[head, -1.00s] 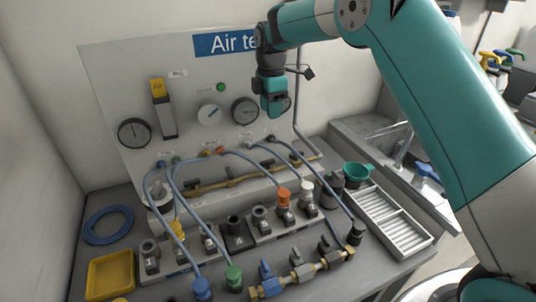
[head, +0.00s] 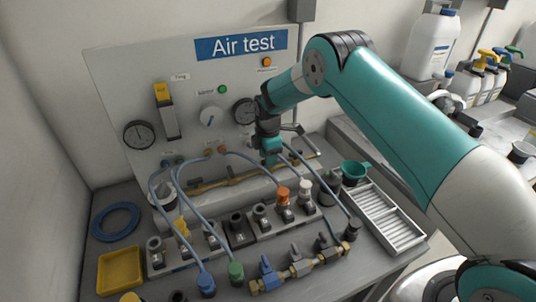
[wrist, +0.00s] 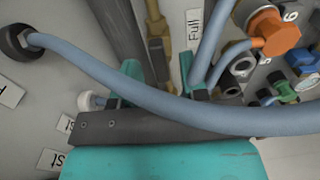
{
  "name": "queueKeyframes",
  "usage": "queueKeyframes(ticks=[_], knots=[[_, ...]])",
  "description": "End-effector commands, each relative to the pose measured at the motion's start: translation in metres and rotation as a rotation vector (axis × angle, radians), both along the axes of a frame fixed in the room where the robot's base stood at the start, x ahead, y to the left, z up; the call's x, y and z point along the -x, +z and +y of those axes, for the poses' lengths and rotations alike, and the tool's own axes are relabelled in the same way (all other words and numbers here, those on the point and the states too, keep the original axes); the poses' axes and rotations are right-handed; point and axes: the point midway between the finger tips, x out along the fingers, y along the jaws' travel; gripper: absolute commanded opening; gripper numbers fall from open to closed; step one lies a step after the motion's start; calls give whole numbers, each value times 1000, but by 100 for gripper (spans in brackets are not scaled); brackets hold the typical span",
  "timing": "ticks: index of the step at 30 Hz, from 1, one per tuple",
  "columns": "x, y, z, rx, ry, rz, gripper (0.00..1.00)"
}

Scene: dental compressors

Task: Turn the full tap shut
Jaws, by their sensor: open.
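The full tap is on the brass pipe (head: 208,186) along the foot of the panel. In the wrist view, a "Full" label (wrist: 194,25) stands beside the brass fitting (wrist: 155,48); I cannot make out the tap's handle or how it is turned. My gripper (head: 270,160) is low in front of the panel, at the right part of the pipe. In the wrist view my gripper (wrist: 162,72) is open, its teal fingers either side of the brass fitting. I cannot tell whether they touch anything. A blue hose (wrist: 150,103) crosses in front of the fingers.
Several blue hoses arch from the panel to the bench fittings, close to my gripper. An orange-capped fitting (head: 283,195), a green funnel (head: 354,172) and a white slotted tray (head: 388,220) stand to the right. A yellow tray (head: 120,270) and coiled blue hose (head: 115,221) lie left.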

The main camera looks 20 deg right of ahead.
Motion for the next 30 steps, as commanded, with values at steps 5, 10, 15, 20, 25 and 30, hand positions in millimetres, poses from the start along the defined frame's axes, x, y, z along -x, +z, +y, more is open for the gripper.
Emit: queueKeyframes(ticks=[5,10,15,20,25,30], knots=[[0,-6,0,0,0,-1,40],[0,-7,0,0,0,-1,40],[0,-6,0,0,0,-1,11],[0,-6,0,0,0,-1,0],[0,-7,0,0,-13,-2,0],[0,-8,0,0,-67,-2,0]])
